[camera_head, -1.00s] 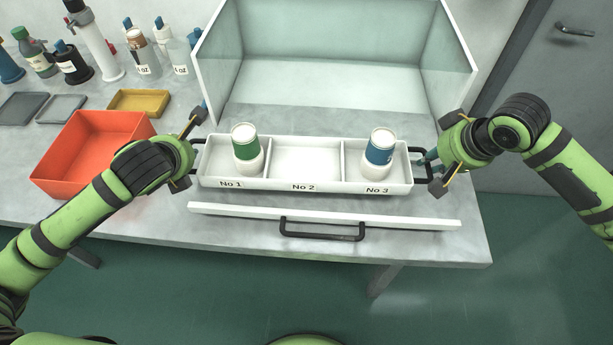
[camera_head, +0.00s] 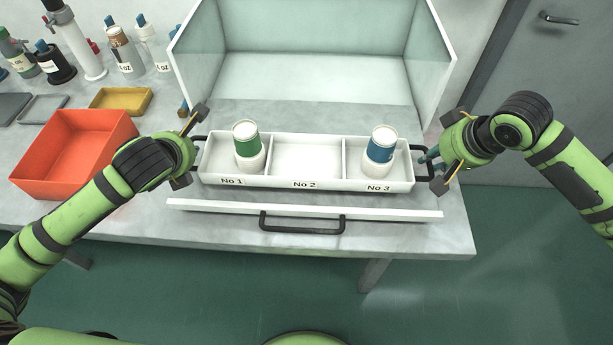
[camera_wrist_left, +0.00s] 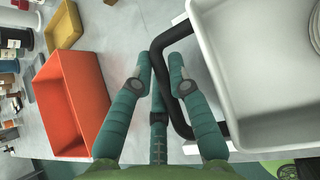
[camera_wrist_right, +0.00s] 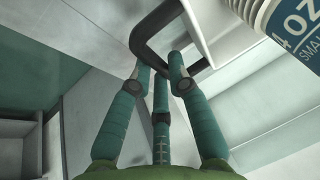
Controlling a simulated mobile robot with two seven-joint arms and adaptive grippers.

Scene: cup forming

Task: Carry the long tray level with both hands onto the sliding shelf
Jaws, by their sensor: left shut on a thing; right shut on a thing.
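The long white tray (camera_head: 306,184) has three compartments labelled No 1, No 2 and No 3. A green-banded cup (camera_head: 246,145) stands in No 1 and a blue-banded cup (camera_head: 381,145) in No 3; No 2 is empty. My left gripper (camera_head: 194,150) is shut on the tray's left black handle (camera_wrist_left: 184,117). My right gripper (camera_head: 431,160) is shut on its right black handle (camera_wrist_right: 146,40). The tray looks about level. The sliding shelf's white front (camera_head: 390,213), with a black pull handle, shows below the tray in the head view. The gap beneath the tray is unclear.
A glass-walled enclosure (camera_head: 310,80) stands behind the tray. An orange bin (camera_head: 60,180) and a yellow tray (camera_head: 121,101) are left, near several bottles. A grey door (camera_head: 560,80) is at the right.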

